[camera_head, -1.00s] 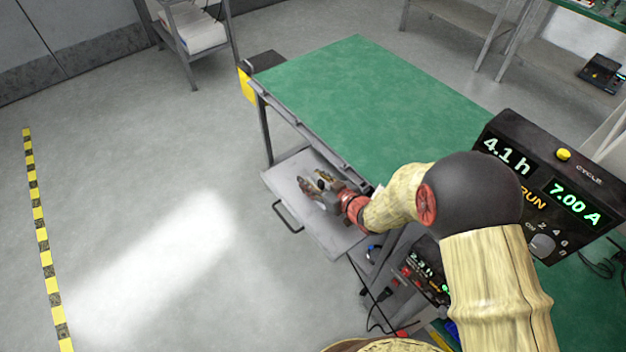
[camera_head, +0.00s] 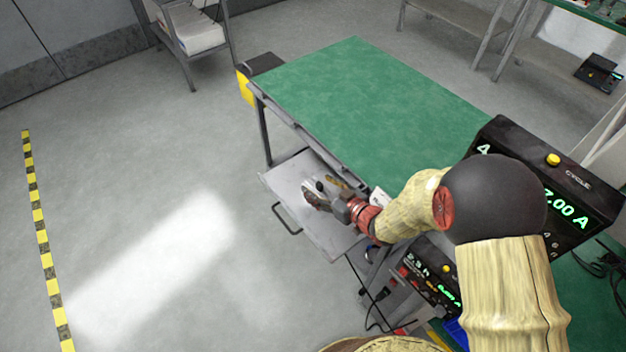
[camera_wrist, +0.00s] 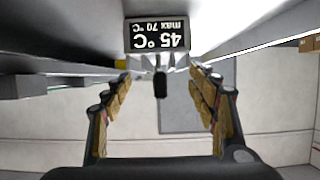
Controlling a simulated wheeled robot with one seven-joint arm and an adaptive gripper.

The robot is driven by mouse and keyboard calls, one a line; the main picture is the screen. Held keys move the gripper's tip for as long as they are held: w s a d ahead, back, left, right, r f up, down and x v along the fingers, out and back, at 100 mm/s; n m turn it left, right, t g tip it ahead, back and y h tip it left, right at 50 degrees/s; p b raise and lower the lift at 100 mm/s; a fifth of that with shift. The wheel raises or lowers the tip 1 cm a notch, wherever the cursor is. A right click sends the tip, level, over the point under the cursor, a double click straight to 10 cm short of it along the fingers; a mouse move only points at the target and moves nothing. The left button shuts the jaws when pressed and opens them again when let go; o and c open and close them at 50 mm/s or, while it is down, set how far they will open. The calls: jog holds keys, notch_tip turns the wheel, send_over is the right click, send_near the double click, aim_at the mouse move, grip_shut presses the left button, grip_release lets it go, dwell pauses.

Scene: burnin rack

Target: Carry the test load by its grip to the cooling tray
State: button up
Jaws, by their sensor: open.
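The test load appears in the wrist view as a pale finned body behind a dark display (camera_wrist: 157,35) reading 45 °C, max 70 °C, upside down. A short black grip (camera_wrist: 161,85) sticks out from it, between my fingers. My gripper (camera_wrist: 160,78) is open, one tan-padded finger on each side of the grip, with gaps visible. In the head view my gripper (camera_head: 320,186) is over a grey pull-out shelf (camera_head: 295,222) with a front handle, below the bench edge. The load is mostly hidden there. I cannot identify the cooling tray for certain.
The green bench top (camera_head: 370,100) lies behind and above the shelf. A black cycle unit (camera_head: 568,175) stands on the right, with a smaller display unit (camera_head: 430,275) below. Cables hang near the shelf's right side. The floor (camera_head: 150,220) on the left is clear.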

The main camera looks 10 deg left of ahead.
jog(key=p+v, duration=0.2)
jog(key=v, duration=0.5)
jog(key=shift+s+d+r, duration=0.1)
jog(key=shift+s, duration=0.05)
dwell(0.3)
